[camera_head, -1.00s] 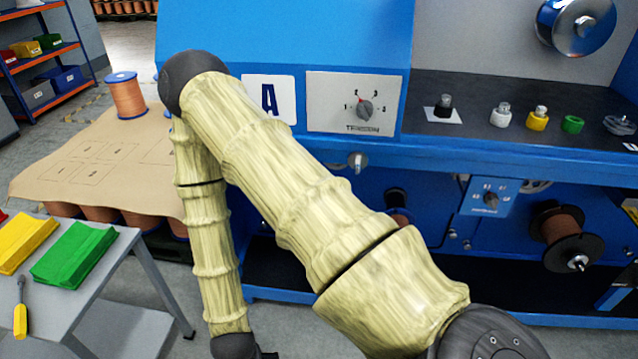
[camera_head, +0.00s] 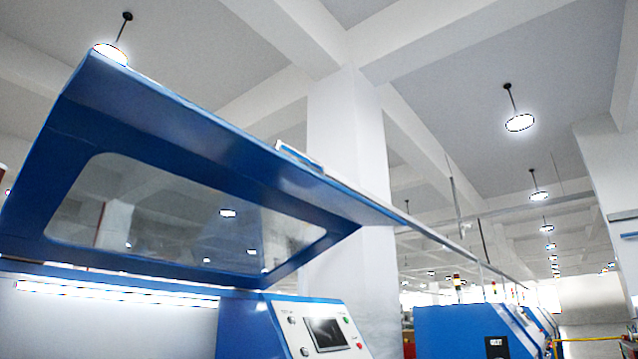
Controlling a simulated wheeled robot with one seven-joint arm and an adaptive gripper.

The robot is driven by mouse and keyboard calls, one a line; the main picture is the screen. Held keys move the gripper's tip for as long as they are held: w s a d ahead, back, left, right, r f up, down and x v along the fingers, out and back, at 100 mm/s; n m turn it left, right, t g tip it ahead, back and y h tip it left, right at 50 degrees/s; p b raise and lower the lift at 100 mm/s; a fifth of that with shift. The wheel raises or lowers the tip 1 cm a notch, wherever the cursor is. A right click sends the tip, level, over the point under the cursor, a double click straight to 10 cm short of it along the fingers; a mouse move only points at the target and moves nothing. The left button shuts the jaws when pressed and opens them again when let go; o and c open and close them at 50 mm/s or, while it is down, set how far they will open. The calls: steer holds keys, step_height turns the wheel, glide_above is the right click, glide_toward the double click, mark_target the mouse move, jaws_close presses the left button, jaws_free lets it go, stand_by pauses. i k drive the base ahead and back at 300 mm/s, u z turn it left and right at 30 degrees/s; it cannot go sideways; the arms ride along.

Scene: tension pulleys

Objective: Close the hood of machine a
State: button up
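A blue hood (camera_head: 160,115) with a large clear window (camera_head: 185,215) is raised and tilted over a blue machine at the left. A light strip (camera_head: 115,292) glows beneath it along the top of the machine's pale interior. A control panel (camera_head: 322,330) with a small screen and coloured buttons is at the machine's right end. A label naming this machine is not visible now. My gripper and arm are not in this view.
Another blue machine (camera_head: 470,332) stands farther back at the right, with signal lights on top. A white column (camera_head: 345,150) rises behind the hood. Round lamps hang from the ceiling.

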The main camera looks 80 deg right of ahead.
mark_target(105, 106)
steer(key=z, duration=3.6)
steer(key=k, duration=0.4)
steer(key=u, duration=1)
